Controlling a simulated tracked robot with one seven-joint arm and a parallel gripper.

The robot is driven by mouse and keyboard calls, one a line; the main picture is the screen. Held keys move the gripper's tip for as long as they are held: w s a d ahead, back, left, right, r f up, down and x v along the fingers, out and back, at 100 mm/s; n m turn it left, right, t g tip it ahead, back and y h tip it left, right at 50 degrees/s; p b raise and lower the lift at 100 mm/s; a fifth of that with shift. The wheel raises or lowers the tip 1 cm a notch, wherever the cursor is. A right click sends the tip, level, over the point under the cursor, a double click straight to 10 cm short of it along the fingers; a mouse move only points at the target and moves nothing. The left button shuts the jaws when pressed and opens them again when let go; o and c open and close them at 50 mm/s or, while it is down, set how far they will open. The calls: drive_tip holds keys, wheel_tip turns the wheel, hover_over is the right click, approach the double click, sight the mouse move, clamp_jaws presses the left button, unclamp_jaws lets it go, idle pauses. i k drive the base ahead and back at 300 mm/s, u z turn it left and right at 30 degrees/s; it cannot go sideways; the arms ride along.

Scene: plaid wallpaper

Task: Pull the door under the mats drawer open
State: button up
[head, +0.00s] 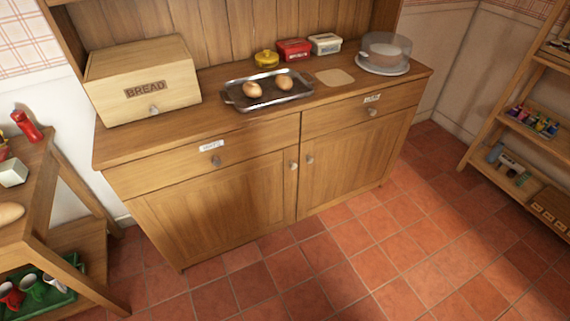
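The wooden sideboard has two drawers above two doors. The left drawer (165,173) carries a white label (212,145) that seems to read "MATS", with a round knob (216,161) below it. The door under it (215,210) looks shut, flush with the front. Its small round knob (294,165) sits near its upper right edge, beside the gap between the doors. The right door (352,160) is also shut, with its knob (310,159) at its upper left. My gripper does not show in the head view.
A bread box (143,80), a metal tray (240,106) with two rolls, small tins and a covered cake stand (383,70) stand on the sideboard. A wooden stand (75,180) is close on the left, and shelves (535,130) are at the right. The tiled floor (330,255) in front is clear.

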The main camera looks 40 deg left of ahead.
sight(191, 221)
drive_tip(key=u, duration=0.35)
drive_tip(key=k, duration=0.45)
drive_tip(key=u, duration=0.9)
drive_tip(key=i, duration=0.5)
drive_tip(key=u, duration=0.15)
